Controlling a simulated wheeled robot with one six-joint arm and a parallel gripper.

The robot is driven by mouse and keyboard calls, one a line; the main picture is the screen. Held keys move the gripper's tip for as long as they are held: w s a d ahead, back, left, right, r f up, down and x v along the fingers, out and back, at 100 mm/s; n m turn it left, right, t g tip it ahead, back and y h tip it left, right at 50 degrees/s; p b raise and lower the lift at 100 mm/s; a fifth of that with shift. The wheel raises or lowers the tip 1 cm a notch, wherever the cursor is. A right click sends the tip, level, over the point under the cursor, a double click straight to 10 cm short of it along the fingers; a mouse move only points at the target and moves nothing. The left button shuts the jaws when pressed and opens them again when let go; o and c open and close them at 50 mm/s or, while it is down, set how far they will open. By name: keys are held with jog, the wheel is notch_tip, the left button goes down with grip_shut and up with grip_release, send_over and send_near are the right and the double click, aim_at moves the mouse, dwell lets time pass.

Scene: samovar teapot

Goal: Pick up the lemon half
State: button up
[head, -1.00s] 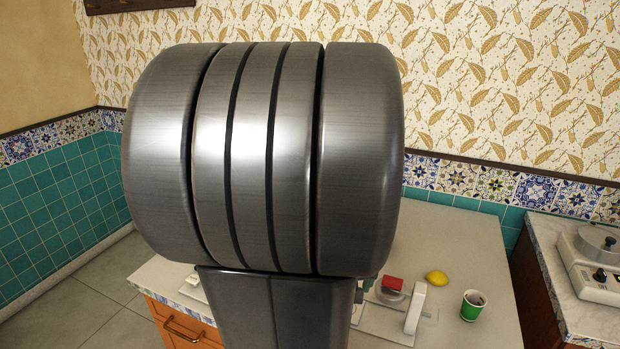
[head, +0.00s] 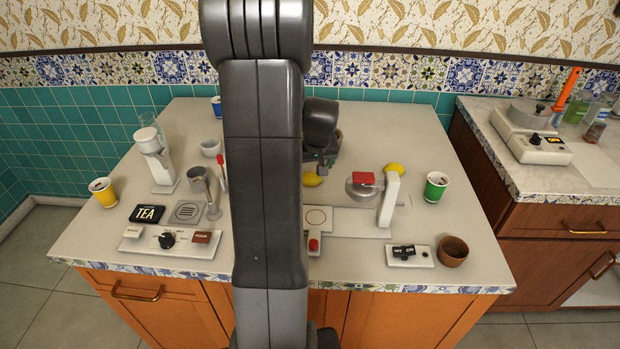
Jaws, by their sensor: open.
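One yellow piece (head: 312,180) is just right of my arm, near the middle. My gripper (head: 322,164) points down near the first piece, at the back middle of the worktop. It is open, with nothing visible between its fingers. My own arm hides part of the middle of the worktop.
A white lever press with a red block (head: 364,178) stands right of the middle. A green cup (head: 436,186), brown bowl (head: 452,251) and switch box (head: 409,255) are at right. A yellow cup (head: 103,192), TEA box (head: 147,214) and knob panel (head: 167,242) are at left.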

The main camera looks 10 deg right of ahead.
jog(key=shift+d+x, duration=0.2)
jog(key=shift+x, duration=3.15)
jog(key=shift+w+r, duration=0.1)
jog(key=c, duration=1.1)
